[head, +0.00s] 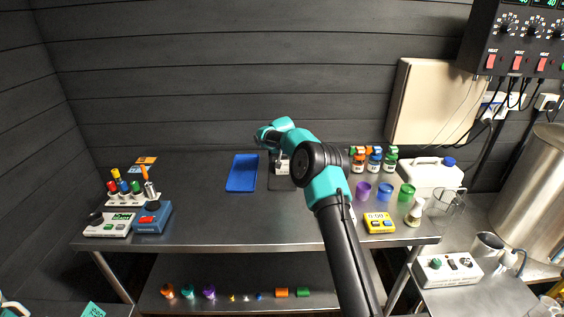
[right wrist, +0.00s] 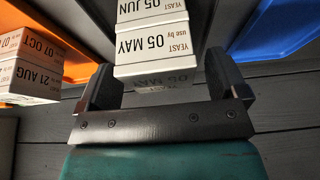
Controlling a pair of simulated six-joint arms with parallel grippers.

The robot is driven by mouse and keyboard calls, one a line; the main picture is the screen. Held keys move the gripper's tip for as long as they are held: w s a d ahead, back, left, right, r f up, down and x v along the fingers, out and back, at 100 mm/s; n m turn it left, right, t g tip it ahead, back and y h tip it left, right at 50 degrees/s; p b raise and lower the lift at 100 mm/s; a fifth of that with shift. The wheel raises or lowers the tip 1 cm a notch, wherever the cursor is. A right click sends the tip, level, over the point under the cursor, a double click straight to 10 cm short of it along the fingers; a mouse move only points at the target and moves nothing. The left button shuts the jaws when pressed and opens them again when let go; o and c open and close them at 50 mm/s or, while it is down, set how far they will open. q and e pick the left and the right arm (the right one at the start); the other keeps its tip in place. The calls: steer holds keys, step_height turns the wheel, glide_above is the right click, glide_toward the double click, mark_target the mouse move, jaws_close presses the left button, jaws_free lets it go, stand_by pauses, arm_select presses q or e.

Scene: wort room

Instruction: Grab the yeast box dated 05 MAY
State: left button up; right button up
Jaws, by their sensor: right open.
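My right gripper (right wrist: 161,84) is open. Its two dark fingers stand on either side of the white yeast box marked 05 MAY (right wrist: 156,46) in the right wrist view. The lettering is upside down there, and I cannot tell whether the fingers touch the box. A box marked 05 JUN (right wrist: 150,10) adjoins it, farther from the gripper's palm. In the head view my right gripper (head: 266,137) is at the back of the steel table, above and beside a small white box (head: 283,167) partly hidden by my arm. My left gripper is not in view.
Boxes marked 21 AUG (right wrist: 30,80) and 07 OCT (right wrist: 30,43) stand on an orange surface at the left of the wrist view. A blue tray (head: 242,173) lies left of my arm. Bottles, cups and a timer (head: 379,223) are to the right.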

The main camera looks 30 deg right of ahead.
steer(key=shift+f, duration=0.15)
stand_by(0.3)
steer(key=c, duration=1)
